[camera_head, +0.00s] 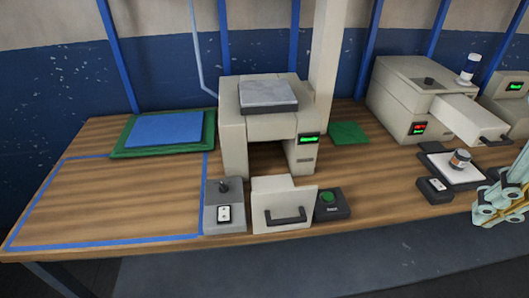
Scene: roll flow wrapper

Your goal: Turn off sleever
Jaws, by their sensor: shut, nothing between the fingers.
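No readable label marks which machine is the sleever. A beige arch-shaped machine (258,128) with a lit green display (310,140) stands mid-table. A control box (224,228) with a small lever and white rocker switch stands at its front left, and a green-button box (331,204) at its front right. A second beige machine (393,95) with a red and green display stands at the right, with a small dark switch box (434,191) in front. My gripper (486,214) is partly in view at the right edge, shut, apart from the switch box; its tips are unclear.
A beige panel with a dark handle (283,214) stands at the front edge. A jar (460,160) sits on a white plate, and another bottle (469,67) on the right machine. A third machine (515,90) is cut off at right. The blue-taped area (105,205) is clear.

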